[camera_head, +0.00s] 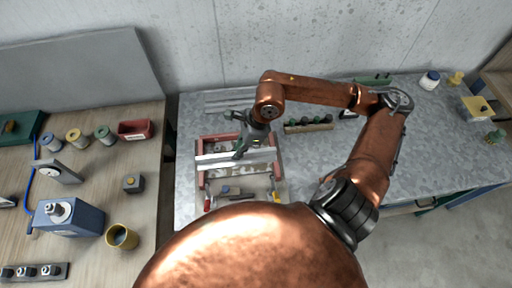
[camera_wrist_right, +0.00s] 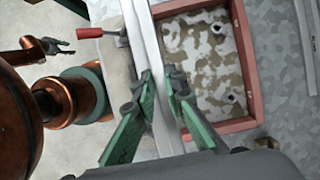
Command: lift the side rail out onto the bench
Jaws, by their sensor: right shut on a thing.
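The side rail is a long pale metal bar (camera_head: 208,159) crossing the red-walled frame (camera_head: 199,147) from left to right. In the right wrist view the rail (camera_wrist_right: 146,35) runs lengthwise beside the frame's open box (camera_wrist_right: 248,60). My right gripper (camera_head: 241,151) is shut on the rail near its middle. Its green fingers (camera_wrist_right: 162,78) lie on either side of the bar in the wrist view. I cannot tell how high the rail is above the frame. My left gripper (camera_wrist_right: 58,46) shows small at the left of the wrist view; its jaws are unclear.
The grey bench (camera_head: 440,140) has free room to the right. Pale metal strips (camera_head: 230,100) lie behind the frame. A red-handled tool (camera_wrist_right: 90,32) lies near the rail. A wooden table (camera_head: 150,190) with jars stands left.

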